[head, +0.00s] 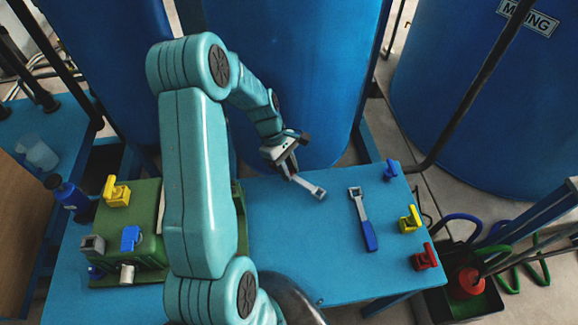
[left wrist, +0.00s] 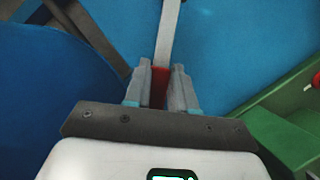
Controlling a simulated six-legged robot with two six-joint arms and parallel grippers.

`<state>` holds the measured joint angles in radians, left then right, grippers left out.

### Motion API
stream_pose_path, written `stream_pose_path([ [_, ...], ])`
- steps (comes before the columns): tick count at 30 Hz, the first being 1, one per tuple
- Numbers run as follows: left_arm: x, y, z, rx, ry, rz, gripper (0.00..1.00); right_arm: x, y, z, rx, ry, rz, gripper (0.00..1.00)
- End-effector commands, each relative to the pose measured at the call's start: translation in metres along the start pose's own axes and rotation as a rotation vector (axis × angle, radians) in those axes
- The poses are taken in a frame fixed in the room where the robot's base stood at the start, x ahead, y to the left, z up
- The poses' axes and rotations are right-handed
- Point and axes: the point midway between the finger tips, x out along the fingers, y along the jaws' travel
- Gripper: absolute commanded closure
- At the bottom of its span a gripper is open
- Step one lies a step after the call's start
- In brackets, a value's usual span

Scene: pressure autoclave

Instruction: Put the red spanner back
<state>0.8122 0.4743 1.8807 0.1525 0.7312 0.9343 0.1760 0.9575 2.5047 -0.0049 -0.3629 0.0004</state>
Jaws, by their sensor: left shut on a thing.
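My left gripper (head: 288,170) is over the far edge of the blue table. It is shut on the red spanner (head: 313,189), whose grey jaw end points to the right and toward the front of the table. In the left wrist view, the spanner's red handle (left wrist: 159,86) sits between the two fingers of the gripper (left wrist: 160,80), and its grey shank runs up out of the picture. Most of the handle is hidden by the gripper. Whether the spanner touches the table is hard to tell. My right gripper is not in view.
A blue-handled spanner (head: 363,222) lies on the blue table (head: 300,245). Blue (head: 390,170), yellow (head: 410,219) and red (head: 425,257) pieces stand along the right edge. A green box (head: 145,230) with small parts is at left. Large blue tanks (head: 300,80) stand behind.

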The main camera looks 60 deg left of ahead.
Motion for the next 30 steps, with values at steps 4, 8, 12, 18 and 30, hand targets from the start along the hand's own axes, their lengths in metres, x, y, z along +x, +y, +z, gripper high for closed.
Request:
stream_pose_path([
  [4, 0.015, 0.000, -0.006, 0.000, 0.001, 0.001, 1.00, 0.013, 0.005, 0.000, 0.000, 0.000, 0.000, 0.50],
  [8, 0.016, 0.000, -0.007, 0.000, 0.001, 0.001, 1.00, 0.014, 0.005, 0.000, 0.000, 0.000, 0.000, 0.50],
  [12, 0.015, 0.000, -0.006, 0.000, 0.001, 0.001, 1.00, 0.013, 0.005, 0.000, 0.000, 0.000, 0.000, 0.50],
  [18, 0.016, 0.000, -0.007, 0.000, 0.000, 0.001, 1.00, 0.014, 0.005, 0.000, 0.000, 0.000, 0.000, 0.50],
  [30, 0.023, 0.000, -0.010, 0.000, 0.000, 0.001, 1.00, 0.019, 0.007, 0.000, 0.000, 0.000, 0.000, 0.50],
])
